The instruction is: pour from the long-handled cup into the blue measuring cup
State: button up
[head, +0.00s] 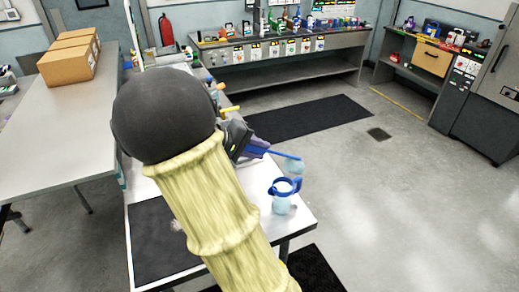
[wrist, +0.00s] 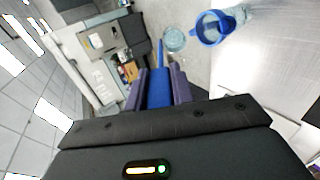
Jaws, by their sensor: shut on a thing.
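My gripper (head: 262,150) is shut on the blue handle of the long-handled cup (head: 294,166). In the wrist view the handle (wrist: 160,85) lies between the two purple fingers of my gripper (wrist: 160,88). The cup's clear bowl (wrist: 174,40) is at the far end of the handle. The blue measuring cup (head: 282,203) stands upright on the white table, with a clear body and a blue rim and handle. It also shows in the wrist view (wrist: 204,36), right of the bowl. In the head view the bowl is above and slightly right of it, apart. Its contents cannot be made out.
The white table (head: 305,222) has its right edge close to the measuring cup. A dark mat (head: 160,240) lies on its left part. Several lab items behind my arm are partly hidden. A bench (head: 290,50) with equipment stands farther back.

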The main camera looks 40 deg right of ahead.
jog(key=shift+w+a+f+h+b, duration=0.15)
jog(key=shift+a+f+h+b, duration=0.3)
jog(key=shift+f+b, duration=0.5)
jog(key=shift+a+r, duration=0.1)
jog(key=shift+f, duration=0.2)
dwell(0.7)
jog(key=shift+w+a+f+g+h+b, duration=0.15)
jog(key=shift+a+f+h+b, duration=0.2)
jog(key=shift+f+b, duration=0.4)
jog(key=shift+a+f+g+h+b, duration=0.1)
jog(key=shift+a+f+h+b, duration=0.25)
jog(key=shift+f+b, duration=0.35)
jog(key=shift+w+a+f+g+h+b, duration=0.15)
jog(key=shift+a+f+h+b, duration=0.25)
jog(key=shift+b, duration=0.55)
jog(key=shift+d+f, duration=0.1)
jog(key=shift+d, duration=0.05)
jog(key=shift+p, duration=0.5)
jog(key=r+p, duration=0.1)
jog(key=p, duration=0.4)
jog(key=shift+w+p, duration=0.2)
jog(key=shift+p, duration=0.15)
jog(key=p, duration=0.4)
jog(key=shift+s+f, duration=0.1)
jog(key=shift+s, duration=0.05)
